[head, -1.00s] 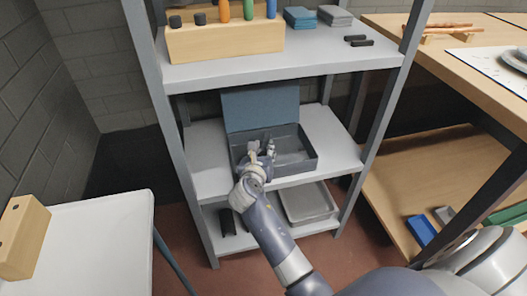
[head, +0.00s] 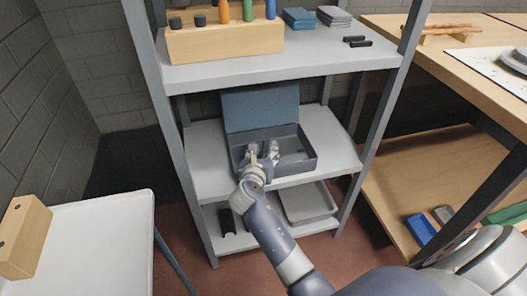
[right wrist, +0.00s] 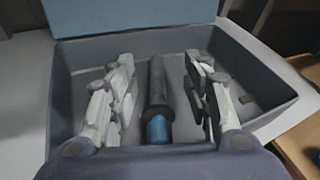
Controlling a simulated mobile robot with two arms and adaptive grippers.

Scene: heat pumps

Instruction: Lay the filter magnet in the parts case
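The filter magnet (right wrist: 157,85) shows in the right wrist view as a dark rod with a blue end. It lies in the grey-blue parts case (right wrist: 262,70), between my fingers with gaps on both sides. My right gripper (right wrist: 160,65) is open around it, fingers reaching down into the case. In the head view the parts case (head: 300,160) sits on the middle shelf with its lid raised at the back. My right gripper (head: 262,150) is over its left part there and hides the magnet. My left gripper is not in view.
The upper shelf (head: 330,62) is above the case and holds a wooden block (head: 225,42) with coloured handles. A grey tray (head: 305,205) sits on the lower shelf. Shelf posts stand on both sides. The middle shelf (head: 335,145) is clear right of the case.

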